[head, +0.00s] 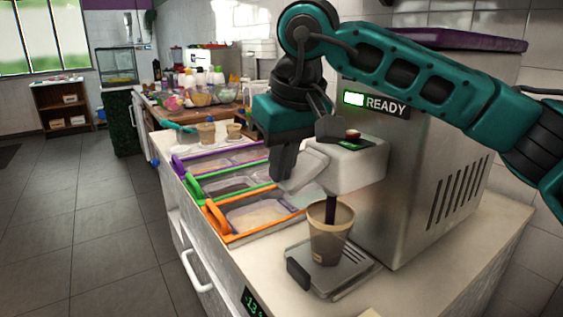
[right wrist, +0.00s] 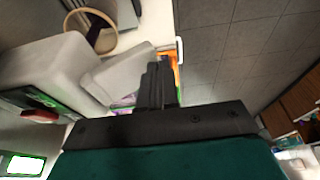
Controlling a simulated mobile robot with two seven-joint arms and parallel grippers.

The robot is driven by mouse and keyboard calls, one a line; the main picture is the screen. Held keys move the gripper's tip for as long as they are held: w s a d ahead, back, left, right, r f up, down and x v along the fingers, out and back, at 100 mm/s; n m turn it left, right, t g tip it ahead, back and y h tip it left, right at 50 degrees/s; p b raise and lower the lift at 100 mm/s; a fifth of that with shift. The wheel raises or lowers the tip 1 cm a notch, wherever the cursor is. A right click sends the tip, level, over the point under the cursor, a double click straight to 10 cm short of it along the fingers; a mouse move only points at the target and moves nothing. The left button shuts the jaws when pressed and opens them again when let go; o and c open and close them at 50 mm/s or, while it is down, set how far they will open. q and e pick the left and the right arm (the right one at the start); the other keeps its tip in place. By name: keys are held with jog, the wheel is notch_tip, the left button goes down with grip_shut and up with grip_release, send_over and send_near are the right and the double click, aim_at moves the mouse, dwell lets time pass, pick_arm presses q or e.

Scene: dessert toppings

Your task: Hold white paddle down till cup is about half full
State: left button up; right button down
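The white paddle (head: 305,168) sticks out from the front of the dispenser's white head (head: 355,165). My right gripper (head: 282,170) points down against the paddle's outer side, and its fingers look closed together with nothing between them. In the right wrist view the fingers (right wrist: 157,85) lie beside the paddle (right wrist: 120,75) and seem to touch it. A tan cup (head: 328,240) stands upright under the spout, and a dark stream (head: 331,209) runs down into it. The cup's opening also shows in the right wrist view (right wrist: 70,22). The fill level is hard to tell. My left gripper is not in view.
The cup stands on a drip tray (head: 345,277). The steel machine (head: 425,190) shows a lit READY display (head: 375,103). Topping bins with purple, green and orange (head: 225,228) rims lie left of the paddle. More cups (head: 206,132) stand farther back.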

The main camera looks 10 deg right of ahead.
jog(key=shift+f, duration=0.25)
pick_arm(q)
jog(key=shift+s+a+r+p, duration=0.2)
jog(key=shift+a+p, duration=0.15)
jog(key=shift+p, duration=0.5)
pick_arm(e)
jog(key=v, duration=1.3)
jog(key=shift+r, duration=0.2)
